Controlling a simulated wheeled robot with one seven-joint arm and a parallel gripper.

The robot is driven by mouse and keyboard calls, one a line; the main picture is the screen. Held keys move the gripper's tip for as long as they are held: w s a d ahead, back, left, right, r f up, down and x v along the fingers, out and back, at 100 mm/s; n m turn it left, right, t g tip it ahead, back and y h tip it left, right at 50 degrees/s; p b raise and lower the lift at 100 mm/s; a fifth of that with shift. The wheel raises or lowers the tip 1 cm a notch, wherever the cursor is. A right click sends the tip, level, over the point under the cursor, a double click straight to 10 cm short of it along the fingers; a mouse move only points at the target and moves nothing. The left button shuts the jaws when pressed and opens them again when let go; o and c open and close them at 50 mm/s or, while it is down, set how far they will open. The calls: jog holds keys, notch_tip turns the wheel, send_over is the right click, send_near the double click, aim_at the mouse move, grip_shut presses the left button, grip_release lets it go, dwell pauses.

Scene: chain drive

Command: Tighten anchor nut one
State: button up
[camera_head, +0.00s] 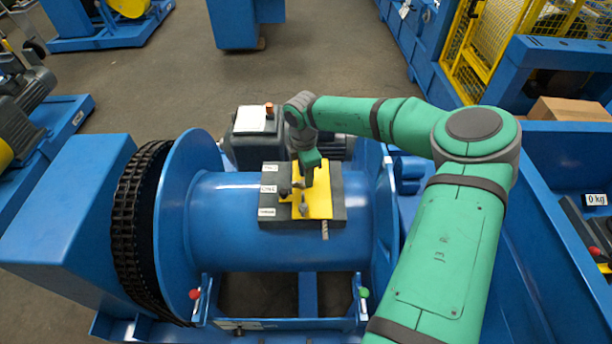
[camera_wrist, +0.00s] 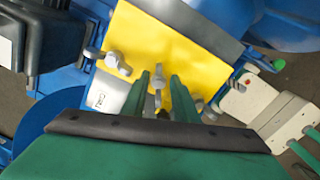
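A yellow plate (camera_head: 318,205) lies on a dark block (camera_head: 337,183) on top of the blue drum. Several small grey wing nuts sit on it. One nut (camera_head: 304,208) is near the plate's front edge and another (camera_head: 284,189) is at its left. My gripper (camera_head: 309,182) points down over the plate. In the wrist view its two green fingers (camera_wrist: 160,85) stand apart on either side of a grey wing nut (camera_wrist: 158,82). I cannot tell whether they touch it. Two other nuts show at the left (camera_wrist: 118,63) and right (camera_wrist: 212,111).
Three white labels, one in the middle (camera_head: 268,189), line the block's left side; their text is too small to read surely. A rope end (camera_head: 325,230) hangs from the plate. Drum flanges (camera_head: 190,220) and a black chain (camera_head: 133,220) stand at the left.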

aim_at(303, 179)
notch_tip(303, 179, up, 10)
jog(key=shift+s+a, duration=0.3)
jog(key=shift+a, duration=0.1)
jog(key=shift+w+f, duration=0.1)
